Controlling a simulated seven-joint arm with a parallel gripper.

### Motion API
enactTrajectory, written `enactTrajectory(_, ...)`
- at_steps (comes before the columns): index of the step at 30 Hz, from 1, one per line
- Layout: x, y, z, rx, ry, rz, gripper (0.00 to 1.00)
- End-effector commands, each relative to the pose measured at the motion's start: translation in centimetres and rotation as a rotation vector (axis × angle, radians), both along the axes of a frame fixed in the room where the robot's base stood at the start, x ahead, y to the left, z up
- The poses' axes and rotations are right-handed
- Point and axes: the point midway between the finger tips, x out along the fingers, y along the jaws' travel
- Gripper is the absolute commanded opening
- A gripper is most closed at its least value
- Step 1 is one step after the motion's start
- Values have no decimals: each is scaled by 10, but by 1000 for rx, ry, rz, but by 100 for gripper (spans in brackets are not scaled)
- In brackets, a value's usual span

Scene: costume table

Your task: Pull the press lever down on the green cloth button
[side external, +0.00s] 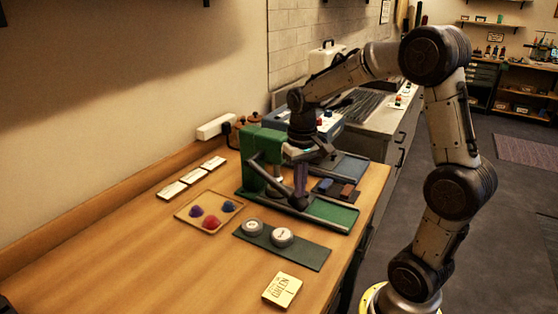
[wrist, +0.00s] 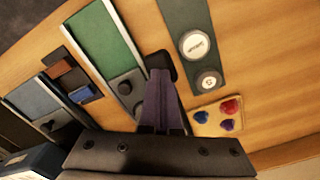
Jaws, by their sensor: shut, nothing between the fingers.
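The green press (side external: 252,147) stands near the wall at the back of the table. Its dark lever (side external: 269,180) slants down toward the front right and ends in a black grip (wrist: 158,62). My gripper (side external: 300,190) points down with its purplish fingers shut and empty at the lever's grip end. In the wrist view the fingertips (wrist: 158,75) overlap the grip; I cannot tell whether they touch. A green slide track (side external: 333,213) runs out under the press; it also shows in the wrist view (wrist: 103,38). I cannot make out a green cloth button.
A dark green mat with two round white-topped dies (side external: 281,237) lies in front. A wooden tray (side external: 184,214) holds blue, red and purple buttons. A lettered card (side external: 282,290) lies at the front. A small tray with blue and brown blocks (side external: 347,190) sits behind the track.

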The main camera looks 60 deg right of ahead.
Motion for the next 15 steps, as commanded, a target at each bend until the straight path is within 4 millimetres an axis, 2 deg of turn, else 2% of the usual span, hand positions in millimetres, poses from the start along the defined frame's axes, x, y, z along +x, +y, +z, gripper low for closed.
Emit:
enactTrajectory(5,0,0,3,2,5,0,0)
enactTrajectory(15,0,0,35,0,0,0,0)
